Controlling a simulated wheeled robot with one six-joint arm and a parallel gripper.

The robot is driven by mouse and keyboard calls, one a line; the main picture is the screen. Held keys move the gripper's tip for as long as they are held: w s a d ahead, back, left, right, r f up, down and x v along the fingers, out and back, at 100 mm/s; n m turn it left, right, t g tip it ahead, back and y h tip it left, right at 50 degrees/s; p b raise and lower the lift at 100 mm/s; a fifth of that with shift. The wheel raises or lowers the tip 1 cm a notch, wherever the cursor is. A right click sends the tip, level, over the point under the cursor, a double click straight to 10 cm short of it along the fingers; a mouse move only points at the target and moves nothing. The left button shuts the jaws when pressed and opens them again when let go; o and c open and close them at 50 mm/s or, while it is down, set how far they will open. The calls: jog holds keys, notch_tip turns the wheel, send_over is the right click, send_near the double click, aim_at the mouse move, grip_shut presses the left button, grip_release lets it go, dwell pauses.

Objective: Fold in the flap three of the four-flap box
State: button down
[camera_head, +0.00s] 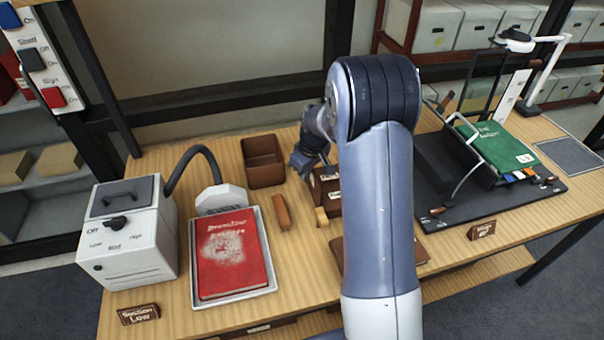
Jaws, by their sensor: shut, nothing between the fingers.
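My gripper (303,166) hangs over the middle of the table, behind my own arm link. Its fingers are small and dark here; they look shut, with nothing seen between them. Just right of and below it is a brown box-like piece (327,192) with small pale labels, partly covered by my arm. Either may belong to the four-flap box; I cannot tell which. Flap three cannot be made out, and my arm hides much of this area. Contact between gripper and brown piece cannot be told.
Left are a white suction machine (128,235) with a hose, a red book (231,255) in a tray, and an open brown bin (263,160). Right, a green book (497,148) rests on a black stand (432,190).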

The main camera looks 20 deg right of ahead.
jog(key=shift+d, duration=1.4)
jog(key=a+r+p, duration=0.3)
jog(key=r+p, duration=0.2)
jog(key=r, duration=0.5)
jog(key=shift+p, duration=0.3)
jog(key=shift+f, duration=0.1)
jog(key=d+f+b, duration=0.1)
jog(key=f+b, duration=0.1)
jog(key=f, duration=0.1)
jog(key=d+f+b, duration=0.1)
jog(key=f+b, duration=0.1)
jog(key=f, duration=0.1)
jog(key=d+f+b, duration=0.1)
jog(key=f+b, duration=0.1)
jog(key=f, duration=0.2)
jog(key=shift+a+r, duration=0.1)
jog(key=shift+a, duration=0.2)
